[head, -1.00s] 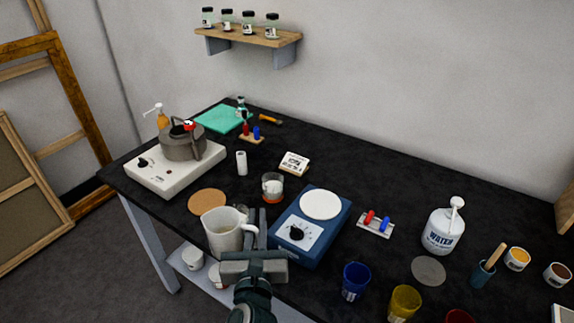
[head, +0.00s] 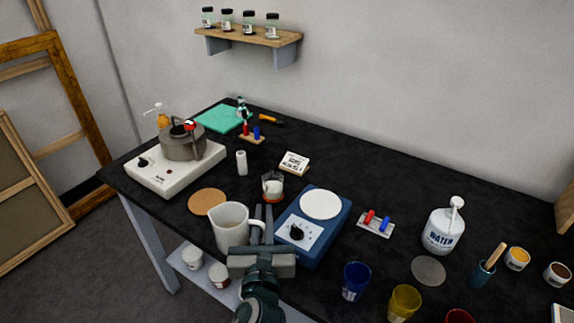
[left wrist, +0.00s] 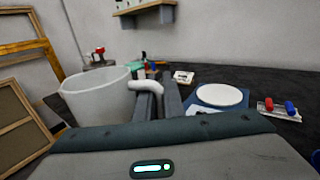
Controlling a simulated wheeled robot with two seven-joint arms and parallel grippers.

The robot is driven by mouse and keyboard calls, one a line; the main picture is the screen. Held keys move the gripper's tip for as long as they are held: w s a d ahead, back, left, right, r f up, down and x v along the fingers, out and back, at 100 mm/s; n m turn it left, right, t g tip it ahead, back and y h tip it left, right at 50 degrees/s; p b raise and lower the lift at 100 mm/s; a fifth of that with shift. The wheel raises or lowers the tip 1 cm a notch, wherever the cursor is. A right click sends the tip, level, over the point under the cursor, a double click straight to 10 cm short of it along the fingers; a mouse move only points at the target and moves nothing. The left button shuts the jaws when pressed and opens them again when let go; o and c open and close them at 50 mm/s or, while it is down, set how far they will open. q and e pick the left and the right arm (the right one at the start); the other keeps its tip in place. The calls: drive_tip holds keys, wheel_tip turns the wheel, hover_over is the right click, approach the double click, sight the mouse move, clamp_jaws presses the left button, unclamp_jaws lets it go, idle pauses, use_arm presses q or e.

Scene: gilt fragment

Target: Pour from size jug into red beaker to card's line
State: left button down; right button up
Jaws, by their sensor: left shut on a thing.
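The pale size jug (head: 231,228) is near the front edge of the bench, roughly upright. My left gripper (head: 264,220) is shut on its handle, with the jug to its left. The left wrist view shows the jug's wide mouth (left wrist: 92,88) and its handle at the fingers (left wrist: 158,102). The jug's contents cannot be made out. A red beaker (head: 458,316) is at the bottom edge of the head view, mostly cut off. My right gripper is not in view.
A blue scale or stirrer with a white disc (head: 320,206) is just right of my gripper. A glass (head: 272,188) and a cork mat (head: 207,202) are close behind the jug. Blue (head: 355,282) and yellow beakers (head: 404,303) stand front right. A kettle (head: 183,142) sits on a hotplate.

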sight(224, 244)
use_arm(q)
drive_tip(key=shift+a, duration=0.1)
drive_tip(key=s+a, duration=0.2)
drive_tip(key=s+a+f, duration=0.1)
drive_tip(key=s+a, duration=0.1)
drive_tip(key=a, duration=0.1)
drive_tip(key=s+a+f, duration=0.1)
drive_tip(key=a, duration=0.2)
drive_tip(key=shift+s+a, duration=0.15)
drive_tip(key=shift+s, duration=0.25)
drive_tip(key=s+a+r, duration=0.1)
drive_tip(key=s+a, duration=0.5)
drive_tip(key=s, duration=0.1)
drive_tip(key=shift+a, duration=0.35)
drive_tip(key=shift+s+a, duration=0.1)
